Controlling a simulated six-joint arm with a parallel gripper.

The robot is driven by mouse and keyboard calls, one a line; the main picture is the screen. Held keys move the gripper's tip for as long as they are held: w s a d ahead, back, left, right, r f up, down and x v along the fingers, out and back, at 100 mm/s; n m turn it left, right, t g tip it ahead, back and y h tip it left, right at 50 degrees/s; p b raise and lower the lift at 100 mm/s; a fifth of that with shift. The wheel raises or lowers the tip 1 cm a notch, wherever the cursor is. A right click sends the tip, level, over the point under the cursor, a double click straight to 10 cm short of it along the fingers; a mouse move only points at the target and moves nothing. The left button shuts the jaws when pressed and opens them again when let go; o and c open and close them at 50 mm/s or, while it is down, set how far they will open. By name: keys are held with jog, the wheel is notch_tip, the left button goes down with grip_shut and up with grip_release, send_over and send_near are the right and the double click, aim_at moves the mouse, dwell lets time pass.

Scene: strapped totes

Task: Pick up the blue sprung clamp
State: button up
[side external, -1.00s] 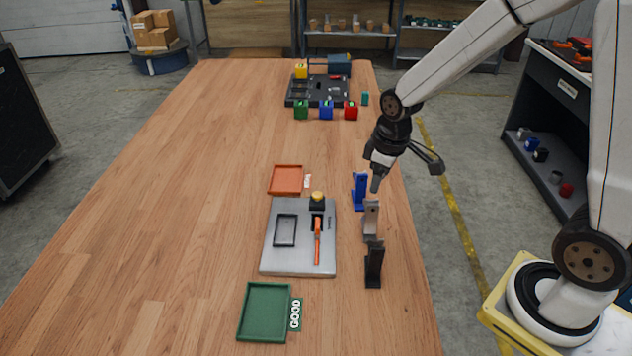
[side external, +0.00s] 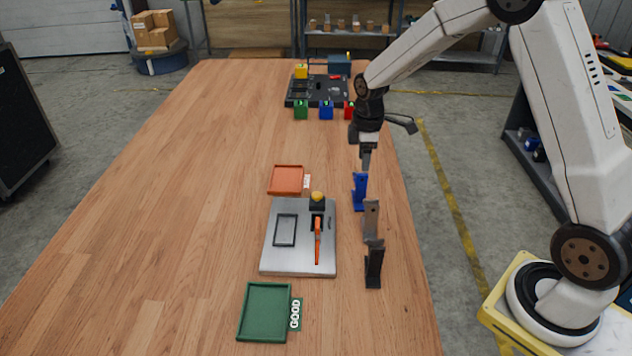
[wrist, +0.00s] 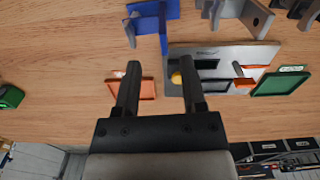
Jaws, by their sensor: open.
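The blue sprung clamp (side external: 359,192) stands upright on the table, at the far end of a row with a grey clamp (side external: 370,220) and a black clamp (side external: 374,264). My gripper (side external: 366,165) points down just above the blue clamp in the side view. In the wrist view the blue clamp (wrist: 150,17) lies ahead of the fingertips, near the top edge and partly cut off. My gripper (wrist: 162,72) is open there, with nothing between its fingers.
A metal plate (side external: 284,262) with an orange-handled toggle sits left of the clamps, between an orange tray (side external: 287,180) and a green tray (side external: 265,312). Red, blue and green cubes (side external: 301,111) stand farther back by a black board. The table's left half is clear.

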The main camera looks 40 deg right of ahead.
jog(key=shift+f, duration=0.85)
send_over(359, 202)
jog(key=shift+w+d+f, duration=0.15)
jog(key=shift+f, duration=2.45)
grip_shut()
